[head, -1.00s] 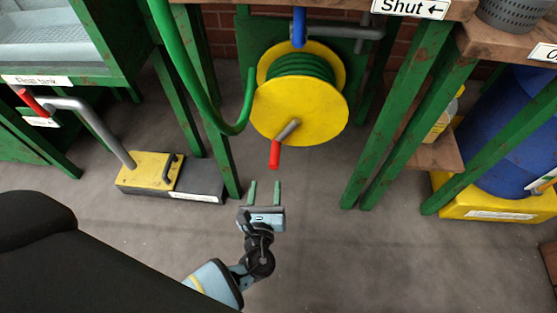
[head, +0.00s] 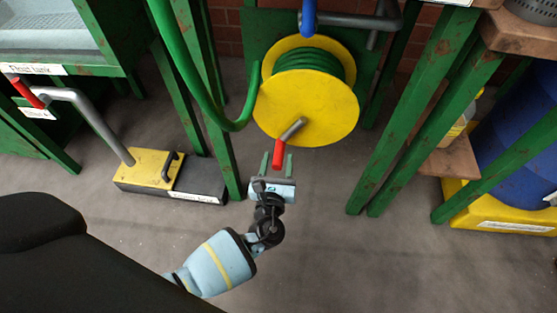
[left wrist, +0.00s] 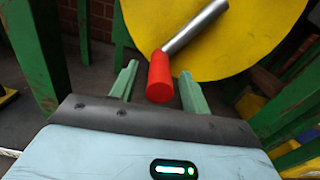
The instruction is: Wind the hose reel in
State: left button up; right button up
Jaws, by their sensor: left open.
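The hose reel (head: 310,105) has yellow round sides, with green hose (head: 308,60) wound between them. Its grey crank arm ends in a red handle (head: 279,153), which hangs at the lower front of the reel. My left gripper (head: 276,162) is open just below and around the red handle in the head view. My right gripper is out of view.
Green table legs (head: 415,110) stand right of the reel and more stand to its left. A loop of green hose (head: 195,85) hangs at the left. A yellow and black pedal box (head: 150,170) sits on the floor at left. The floor in front is clear.

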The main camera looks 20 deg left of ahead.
pick_arm(q)
jog(key=shift+w+a, duration=0.1)
jog(key=shift+w, duration=0.3)
jog(key=shift+c, duration=0.4)
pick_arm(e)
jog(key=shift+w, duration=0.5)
pick_arm(q)
grip_shut()
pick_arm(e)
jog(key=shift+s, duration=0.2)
pick_arm(q)
jog(key=shift+a, duration=0.1)
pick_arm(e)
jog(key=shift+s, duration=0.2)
